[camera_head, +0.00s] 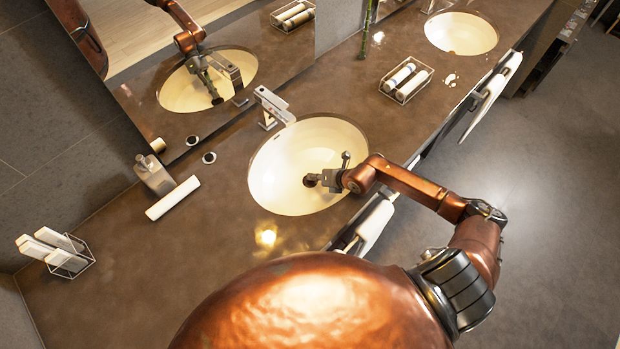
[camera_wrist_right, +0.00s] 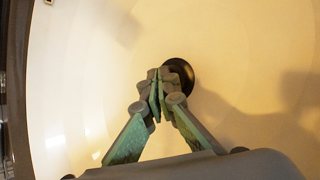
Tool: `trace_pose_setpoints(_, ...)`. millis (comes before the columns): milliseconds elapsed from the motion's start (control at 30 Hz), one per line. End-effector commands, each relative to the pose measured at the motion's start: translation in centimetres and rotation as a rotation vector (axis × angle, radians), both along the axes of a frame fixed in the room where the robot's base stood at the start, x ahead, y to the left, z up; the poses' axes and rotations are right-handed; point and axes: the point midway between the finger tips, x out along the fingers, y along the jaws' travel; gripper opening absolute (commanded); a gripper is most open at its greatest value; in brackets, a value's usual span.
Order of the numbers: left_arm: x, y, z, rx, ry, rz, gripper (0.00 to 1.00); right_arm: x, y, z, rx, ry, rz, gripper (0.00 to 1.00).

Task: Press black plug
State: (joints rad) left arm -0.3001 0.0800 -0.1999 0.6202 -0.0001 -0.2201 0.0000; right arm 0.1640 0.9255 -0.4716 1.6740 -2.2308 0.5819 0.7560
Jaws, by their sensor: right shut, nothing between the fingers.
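The black plug (camera_wrist_right: 183,74) sits at the bottom of the cream-coloured near sink (camera_head: 275,168). In the wrist view it is a dark round disc, partly hidden behind the fingertips. In the head view it shows as a dark spot (camera_head: 309,181) at the left end of my right gripper (camera_head: 318,180). My right gripper also shows in the wrist view (camera_wrist_right: 158,76), fingers shut together and empty. Its tips overlap the plug's left side in that view; I cannot tell whether they touch it. My left gripper is not in view.
A chrome faucet (camera_head: 272,105) stands behind the sink. A soap bottle (camera_head: 153,174), a white roll (camera_head: 173,198) and a wire holder (camera_head: 69,257) are left on the brown counter (camera_head: 215,255). A wire basket (camera_head: 407,81) and a second sink (camera_head: 461,33) are right. A mirror reflects my arm.

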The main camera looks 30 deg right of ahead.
Motion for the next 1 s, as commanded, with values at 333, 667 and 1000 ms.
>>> trace_pose_setpoints(333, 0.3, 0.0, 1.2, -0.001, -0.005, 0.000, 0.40, 0.2, 0.1, 1.6, 0.000, -0.005, 0.002, 0.00)
trace_pose_setpoints(667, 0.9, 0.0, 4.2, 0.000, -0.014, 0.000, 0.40, 0.3, 0.1, 5.0, 0.002, -0.006, 0.002, 0.00)
trace_pose_setpoints(1000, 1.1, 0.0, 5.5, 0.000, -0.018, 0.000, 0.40, 0.3, 0.1, 6.3, 0.001, -0.006, 0.001, 0.00)
